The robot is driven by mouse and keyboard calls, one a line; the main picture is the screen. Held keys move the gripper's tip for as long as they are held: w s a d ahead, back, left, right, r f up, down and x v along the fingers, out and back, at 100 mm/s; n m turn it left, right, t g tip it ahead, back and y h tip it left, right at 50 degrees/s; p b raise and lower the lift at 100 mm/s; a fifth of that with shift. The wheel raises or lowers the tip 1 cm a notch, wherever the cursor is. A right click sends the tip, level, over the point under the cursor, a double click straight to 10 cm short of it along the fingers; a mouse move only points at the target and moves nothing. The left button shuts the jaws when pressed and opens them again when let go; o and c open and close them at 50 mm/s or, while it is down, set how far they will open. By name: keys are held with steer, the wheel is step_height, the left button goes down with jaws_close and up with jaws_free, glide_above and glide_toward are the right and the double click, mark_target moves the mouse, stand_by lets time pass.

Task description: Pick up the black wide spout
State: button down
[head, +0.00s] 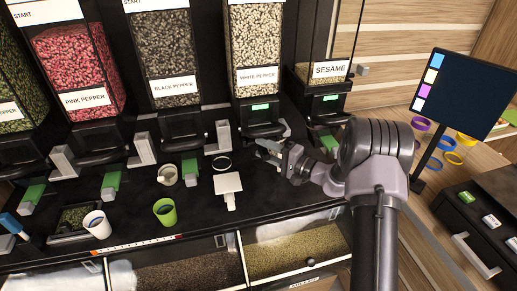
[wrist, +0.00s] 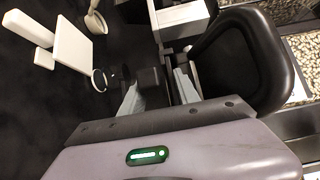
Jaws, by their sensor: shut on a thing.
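My gripper (head: 270,151) is low over the black counter, in front of the white pepper dispenser. In the wrist view my gripper (wrist: 158,88) has its two grey fingers closed on a small black piece, which I take to be the black wide spout (wrist: 150,78). Its shape is mostly hidden by the fingers and blends into the dark counter. In the head view the spout cannot be made out clearly.
The white pepper dispenser (head: 256,50) stands just behind my gripper, with the sesame dispenser (head: 323,85) to its right. A dark ring (head: 221,163), a white square scoop (head: 228,184), a metal cup (head: 167,175) and a green cup (head: 165,211) are to the left.

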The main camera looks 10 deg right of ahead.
steer(key=shift+s+r, duration=0.2)
steer(key=shift+r, duration=0.15)
steer(key=s+d, duration=0.1)
steer(key=s, duration=1.6)
steer(key=shift+s, duration=0.3)
steer(key=shift+s+d+b, duration=0.15)
steer(key=shift+s+b, duration=1.6)
steer(key=shift+s, duration=1.2)
steer(key=shift+s, duration=0.1)
